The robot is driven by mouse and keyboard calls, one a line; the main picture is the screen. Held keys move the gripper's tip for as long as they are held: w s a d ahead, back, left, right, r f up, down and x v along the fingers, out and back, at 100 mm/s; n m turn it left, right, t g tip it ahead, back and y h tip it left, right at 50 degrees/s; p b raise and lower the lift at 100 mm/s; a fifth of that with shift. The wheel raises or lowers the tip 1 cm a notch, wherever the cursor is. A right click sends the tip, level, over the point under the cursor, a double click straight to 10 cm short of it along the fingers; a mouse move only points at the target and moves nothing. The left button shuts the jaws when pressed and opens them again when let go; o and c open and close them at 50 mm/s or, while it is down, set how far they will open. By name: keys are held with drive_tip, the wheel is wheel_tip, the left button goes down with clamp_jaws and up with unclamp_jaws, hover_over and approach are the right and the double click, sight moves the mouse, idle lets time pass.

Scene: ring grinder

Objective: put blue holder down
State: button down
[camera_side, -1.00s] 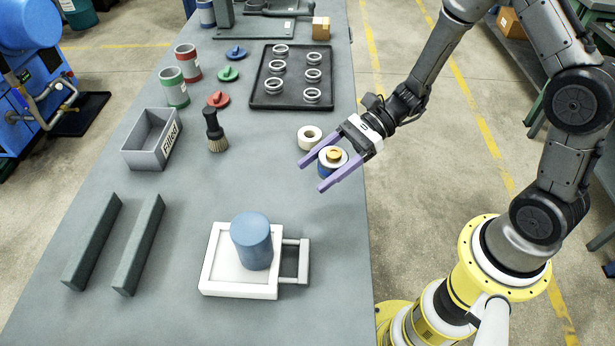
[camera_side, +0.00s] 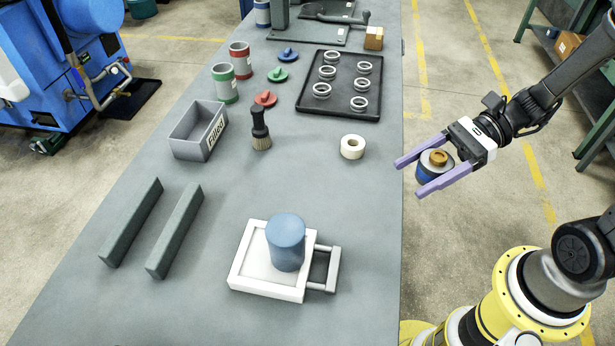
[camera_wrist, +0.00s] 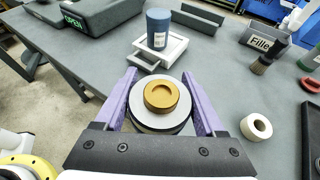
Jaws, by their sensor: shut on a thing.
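My gripper (camera_side: 409,178) has purple fingers and is shut on the blue holder (camera_side: 426,177). The holder has a blue body, a pale disc-like top and a brass round piece (camera_side: 438,158) in its middle. It looks upright between the fingers and is held in the air, just past the table's right edge in the side view. In the wrist view, the holder's pale rim (camera_wrist: 140,103) and brass piece (camera_wrist: 161,96) lie between the fingers (camera_wrist: 160,72); its blue side is hidden there.
The grey table (camera_side: 340,200) has free room between the white tape roll (camera_side: 352,147) and the white frame (camera_side: 298,291) bearing a blue cylinder (camera_side: 286,243). A black tray (camera_side: 341,111) of rings, a brush (camera_side: 260,130) and a grey "Filled" bin (camera_side: 185,151) stand farther back.

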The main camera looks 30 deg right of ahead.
drive_tip(key=w+a, duration=0.2)
drive_tip(key=w, duration=0.6)
drive_tip(key=n+g, duration=0.1)
drive_tip(key=n, duration=0.1)
hover_over(281, 185)
wheel_tip(281, 185, down, 9)
drive_tip(key=shift+f, duration=0.2)
drive_tip(key=shift+a+f, duration=0.1)
drive_tip(key=shift+f, duration=1.5)
drive_tip(key=shift+f, duration=0.15)
unclamp_jaws()
drive_tip(key=shift+f+m, duration=0.1)
drive_tip(key=shift+m, duration=0.2)
